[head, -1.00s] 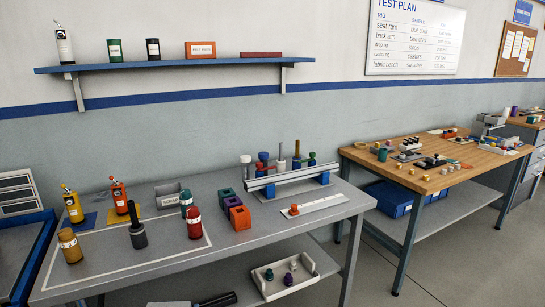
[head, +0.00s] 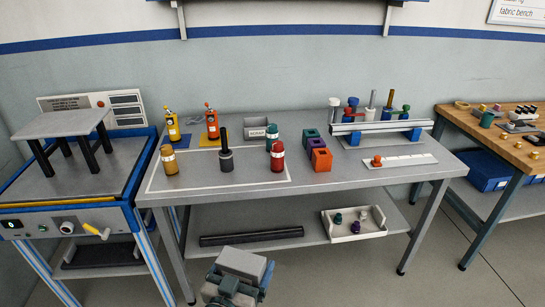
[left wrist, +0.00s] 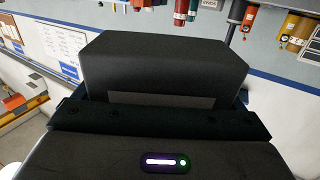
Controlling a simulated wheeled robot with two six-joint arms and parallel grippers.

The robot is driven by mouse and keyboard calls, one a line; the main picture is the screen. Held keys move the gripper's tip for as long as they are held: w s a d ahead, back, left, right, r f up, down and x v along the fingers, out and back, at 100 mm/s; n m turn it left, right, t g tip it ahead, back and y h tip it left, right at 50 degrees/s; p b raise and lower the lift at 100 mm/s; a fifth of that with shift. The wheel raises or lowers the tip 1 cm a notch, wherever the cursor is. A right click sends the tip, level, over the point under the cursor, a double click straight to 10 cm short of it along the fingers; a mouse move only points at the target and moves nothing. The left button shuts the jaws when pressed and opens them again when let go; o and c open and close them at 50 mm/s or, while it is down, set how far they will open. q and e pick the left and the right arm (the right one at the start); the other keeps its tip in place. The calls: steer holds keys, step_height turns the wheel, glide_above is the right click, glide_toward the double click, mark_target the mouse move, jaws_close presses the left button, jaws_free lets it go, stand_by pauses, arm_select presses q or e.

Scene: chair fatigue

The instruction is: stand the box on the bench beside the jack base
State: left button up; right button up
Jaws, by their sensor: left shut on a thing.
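A plain grey box (head: 241,262) is held in my left gripper (head: 232,284) at the bottom of the head view, in front of the grey bench (head: 330,182) and below its top. In the left wrist view the box (left wrist: 165,68) looks dark and fills the space beyond the jaws, which are shut on it. A dark round base with an upright post (head: 226,158), which looks like the jack base, stands inside a white outline on the bench's left half. My right gripper is not in view.
Amber (head: 169,160) and red (head: 277,159) cylinders flank the dark base, with bare bench between. Behind are yellow and orange bottles and a grey bin (head: 256,128). Coloured blocks (head: 321,160) stand to the right. A black bar (head: 251,236) and white tray (head: 355,224) lie on the lower shelf.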

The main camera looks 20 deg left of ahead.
arm_select(q)
steer(key=shift+w+f, duration=0.1)
steer(key=shift+w, duration=0.15)
steer(key=w+a+f+y+b, duration=0.1)
steer(key=w+a, duration=0.1)
steer(key=w, duration=0.4)
steer(key=w+a+f+n+y+b, duration=0.1)
steer(key=w+a+f, duration=0.1)
steer(key=w, duration=0.4)
steer(key=shift+a+y, duration=0.3)
steer(key=w+a+r+n+y, duration=0.1)
steer(key=w+a, duration=0.1)
steer(key=w+a+r+n+g+y+b, duration=0.1)
steer(key=w+a+y, duration=0.1)
steer(key=w+a, duration=0.1)
steer(key=w+a+r+n+y, duration=0.2)
steer(key=w+a, duration=0.1)
steer(key=shift+a+g+b, duration=0.15)
steer(key=shift+g+b, duration=0.15)
steer(key=shift+b, duration=0.05)
steer(key=shift+w+a+r+y, duration=0.2)
steer(key=shift+a+r+y, duration=0.1)
steer(key=shift+a+r, duration=0.15)
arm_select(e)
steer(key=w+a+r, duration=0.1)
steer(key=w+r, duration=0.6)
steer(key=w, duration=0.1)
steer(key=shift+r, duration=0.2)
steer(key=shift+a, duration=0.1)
